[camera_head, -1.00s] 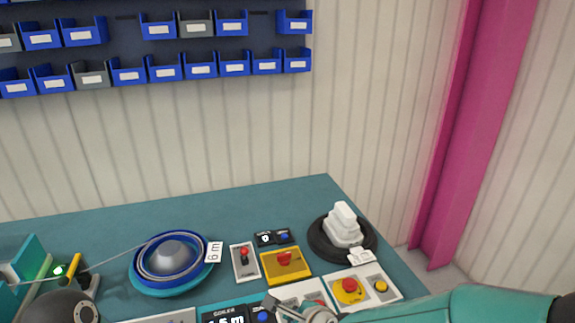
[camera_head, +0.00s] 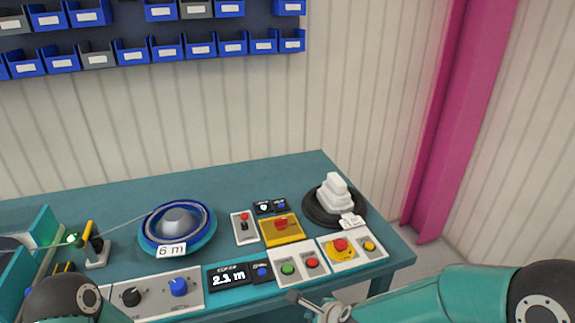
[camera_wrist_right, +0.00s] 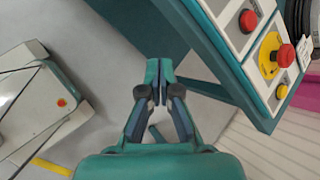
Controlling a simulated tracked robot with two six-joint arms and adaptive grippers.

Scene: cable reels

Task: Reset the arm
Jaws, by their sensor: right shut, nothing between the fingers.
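My right arm comes in from the lower right of the head view, and its gripper (camera_head: 318,300) is at the front edge of the teal bench (camera_head: 100,200), just below the button panels. In the right wrist view the right gripper (camera_wrist_right: 153,95) is shut with nothing between its fingers, over the floor beside the bench's edge. A dark rounded part of my left arm shows at the lower left of the head view. My left gripper is out of the picture.
A blue cable reel (camera_head: 178,228) tagged 6 m sits on the bench. A black reel with white blocks (camera_head: 335,198) stands at the back right.

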